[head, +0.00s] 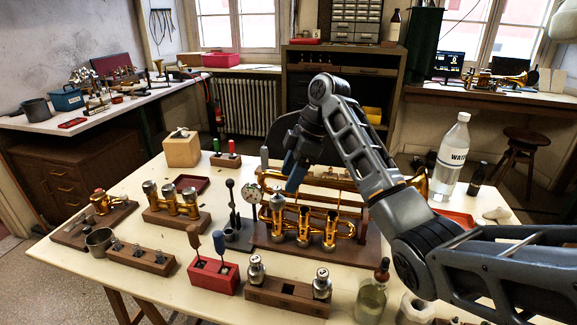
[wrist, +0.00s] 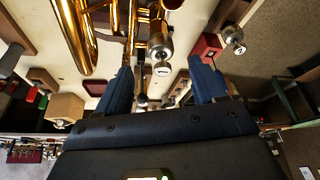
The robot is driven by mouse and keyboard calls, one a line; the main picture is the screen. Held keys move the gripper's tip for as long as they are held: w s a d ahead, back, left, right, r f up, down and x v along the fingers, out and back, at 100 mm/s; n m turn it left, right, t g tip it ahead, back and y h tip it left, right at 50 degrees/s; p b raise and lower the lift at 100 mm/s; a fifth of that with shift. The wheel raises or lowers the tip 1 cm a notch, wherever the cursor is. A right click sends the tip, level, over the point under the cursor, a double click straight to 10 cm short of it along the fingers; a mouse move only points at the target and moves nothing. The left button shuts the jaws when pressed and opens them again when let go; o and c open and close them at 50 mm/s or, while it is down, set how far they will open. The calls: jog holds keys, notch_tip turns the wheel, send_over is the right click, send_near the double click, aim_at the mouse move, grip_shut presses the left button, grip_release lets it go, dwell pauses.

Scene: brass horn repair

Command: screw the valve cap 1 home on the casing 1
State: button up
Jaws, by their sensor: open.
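The brass horn (head: 350,192) lies on a brown wooden base (head: 300,254) at the middle of the table, its valve casings standing in a row at the front. A silver cap (head: 278,203), which looks like valve cap 1, sits on top of the leftmost casing, casing 1 (head: 277,228). In the wrist view the cap (wrist: 162,69) shows a pale label, too small to read. My gripper (head: 293,174) is open and empty above this cap. Its blue fingers (wrist: 160,72) are apart, one on either side of the cap in the wrist view. I cannot tell how far the cap is screwed down.
Two more silver caps (head: 256,268) (head: 322,283) stand on a wooden block (head: 285,292) in front. A red holder (head: 213,276) with screwdrivers is at its left. A round dial gauge (head: 253,193) stands close beside the casings. A water bottle (head: 452,158) stands right of my arm.

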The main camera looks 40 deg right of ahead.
aim_at(280, 198)
jog(key=x, duration=0.6)
jog(key=shift+a+f, duration=0.1)
jog(key=shift+f, duration=0.2)
jog(key=c, duration=1.2)
jog(key=shift+p, duration=0.4)
jog(key=shift+c, duration=0.2)
jog(key=shift+s+a+m+t+h+p, duration=0.15)
jog(key=shift+m+t+h+p, duration=0.3)
jog(key=shift+m+p, duration=1.05)
jog(key=shift+a+m+h+p, duration=0.1)
jog(key=shift+m+h+p, duration=0.25)
jog(key=shift+m+p, duration=0.65)
jog(key=shift+m, duration=0.3)
